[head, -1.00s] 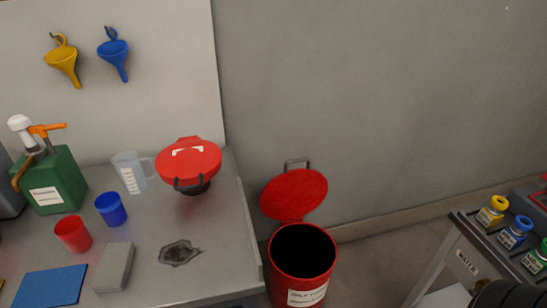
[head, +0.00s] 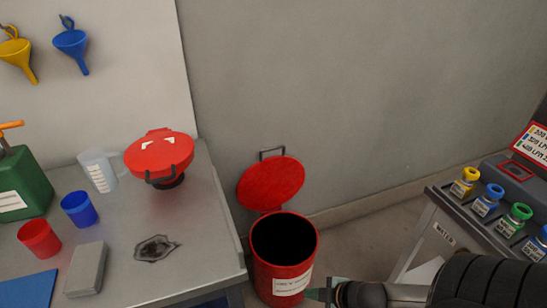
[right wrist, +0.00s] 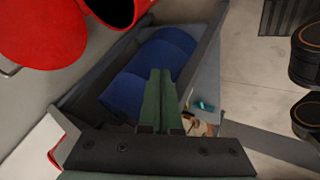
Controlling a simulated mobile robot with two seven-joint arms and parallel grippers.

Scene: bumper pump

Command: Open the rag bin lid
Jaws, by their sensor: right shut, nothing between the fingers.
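The red rag bin (head: 268,274) stands on the floor beside the workbench. Its red round lid (head: 270,184) is raised and tilted back toward the wall, with a dark handle at its top edge, and the dark mouth is exposed. My right gripper (head: 313,294) is beside the bin's lower right side in the head view, below the rim and apart from the lid. In the right wrist view its green fingers (right wrist: 160,72) are together with nothing between them. There the lid (right wrist: 38,30) and part of the bin (right wrist: 118,8) show at the upper left. My left gripper is not in view.
The workbench (head: 200,260) at left holds a red-lidded funnel (head: 160,155), cups, a jug, a green can and a dark stain. A cart (head: 430,225) with several coloured-cap bottles stands at right. Blue rounded things (right wrist: 150,75) show beyond the fingers.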

